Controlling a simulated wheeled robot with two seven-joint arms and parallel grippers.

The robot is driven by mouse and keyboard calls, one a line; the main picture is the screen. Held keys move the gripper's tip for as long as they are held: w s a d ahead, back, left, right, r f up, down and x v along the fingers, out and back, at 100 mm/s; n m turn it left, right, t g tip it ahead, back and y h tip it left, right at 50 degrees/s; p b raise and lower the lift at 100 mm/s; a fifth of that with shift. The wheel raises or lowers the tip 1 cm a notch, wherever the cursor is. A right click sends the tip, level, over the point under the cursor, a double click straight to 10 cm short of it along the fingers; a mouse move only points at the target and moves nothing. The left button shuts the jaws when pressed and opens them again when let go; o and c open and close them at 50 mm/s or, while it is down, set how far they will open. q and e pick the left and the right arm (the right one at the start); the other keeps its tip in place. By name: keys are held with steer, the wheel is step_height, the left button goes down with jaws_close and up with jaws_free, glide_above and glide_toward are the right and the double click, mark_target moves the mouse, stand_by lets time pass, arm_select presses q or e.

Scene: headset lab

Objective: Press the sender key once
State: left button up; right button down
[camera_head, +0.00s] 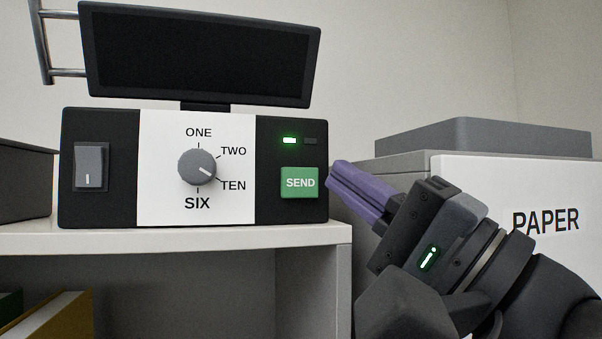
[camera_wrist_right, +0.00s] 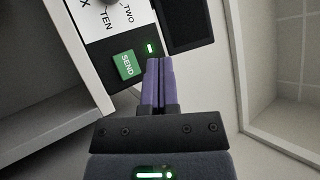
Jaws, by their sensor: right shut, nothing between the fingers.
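The sender (camera_head: 100,130) is a black box with a white dial panel and a dark screen (camera_head: 200,55) above it. Its green SEND key (camera_head: 300,183) is on the front face at the right, under a lit green lamp (camera_head: 289,140). My right gripper (camera_head: 335,174) is shut and empty, its purple fingers pointing left beside the key; in the head view the tips do not cover it. In the right wrist view the SEND key (camera_wrist_right: 127,66) lies just left of the fingertips (camera_wrist_right: 158,62). I cannot tell whether they touch the box. My left gripper is not in view.
The sender stands on a pale shelf (camera_head: 200,236). A grey dial (camera_head: 197,167) points toward TEN, and a rocker switch (camera_head: 90,167) is at the left. A cabinet marked PAPER (camera_head: 500,180) stands on the right, behind my right arm. A dark bin (camera_head: 25,180) is at the far left.

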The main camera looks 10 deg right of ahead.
steer(key=p, duration=0.2)
glide_toward(291, 168)
step_height(291, 168, up, 3)
steer(key=w+a, duration=0.2)
steer(key=a, duration=0.1)
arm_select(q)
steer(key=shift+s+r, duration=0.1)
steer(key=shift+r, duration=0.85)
arm_select(e)
steer(key=shift+w+r, duration=0.15)
steer(key=shift+w, duration=0.45)
steer(key=shift+d, duration=0.1)
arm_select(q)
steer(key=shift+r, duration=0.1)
arm_select(e)
steer(key=shift+w, duration=0.1)
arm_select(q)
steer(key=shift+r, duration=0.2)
arm_select(e)
steer(key=shift+w, duration=0.3)
arm_select(q)
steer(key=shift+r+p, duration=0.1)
steer(key=shift+p, duration=0.25)
